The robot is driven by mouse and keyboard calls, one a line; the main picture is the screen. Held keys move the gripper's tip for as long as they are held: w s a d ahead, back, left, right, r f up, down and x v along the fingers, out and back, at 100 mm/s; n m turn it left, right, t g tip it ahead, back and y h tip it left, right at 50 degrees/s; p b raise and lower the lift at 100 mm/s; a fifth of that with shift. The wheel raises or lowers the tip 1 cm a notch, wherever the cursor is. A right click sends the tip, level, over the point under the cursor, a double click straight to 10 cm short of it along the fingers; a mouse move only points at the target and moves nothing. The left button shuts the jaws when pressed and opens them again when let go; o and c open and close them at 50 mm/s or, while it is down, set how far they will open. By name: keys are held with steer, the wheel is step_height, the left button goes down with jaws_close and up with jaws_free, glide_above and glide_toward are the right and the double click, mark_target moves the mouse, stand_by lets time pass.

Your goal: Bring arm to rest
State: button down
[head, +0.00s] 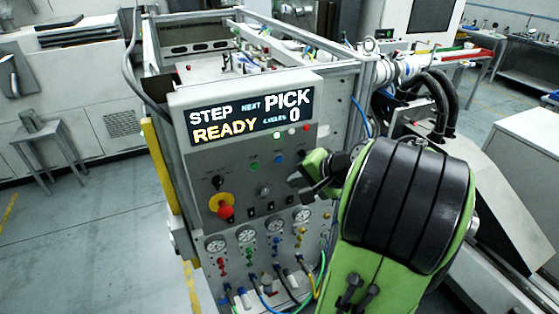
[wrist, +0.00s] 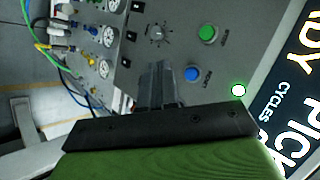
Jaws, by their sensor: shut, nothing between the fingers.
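My gripper (head: 300,185) is in front of the grey control panel (head: 197,147) of the machine, at the right side of its face in the head view. I cannot tell whether the fingertips touch the panel. My green and black arm fills the lower right of the head view and hides part of the machine behind it.
The display (head: 250,115) reads STEP, NEXT PICK, READY, CYCLES 0. A red emergency knob (head: 225,211) and several gauges (head: 247,236) with hoses sit low on the panel. A small metal table (head: 45,140) stands at left. The floor (head: 90,230) at left is clear.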

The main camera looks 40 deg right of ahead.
stand_by(0.5)
steer(key=s+a+f+n+g+b, duration=0.1)
steer(key=s+a+n+g+b, duration=0.15)
steer(key=a+n, duration=1.15)
steer(key=s+a+f+g+h, duration=0.1)
steer(key=s+a+f, duration=0.1)
steer(key=s+a, duration=0.7)
steer(key=shift+s+f+g+b, duration=0.15)
steer(key=shift+s+g+b, duration=0.2)
steer(key=shift+s, duration=0.65)
steer(key=shift+s+d, duration=0.1)
steer(key=shift+d, duration=0.05)
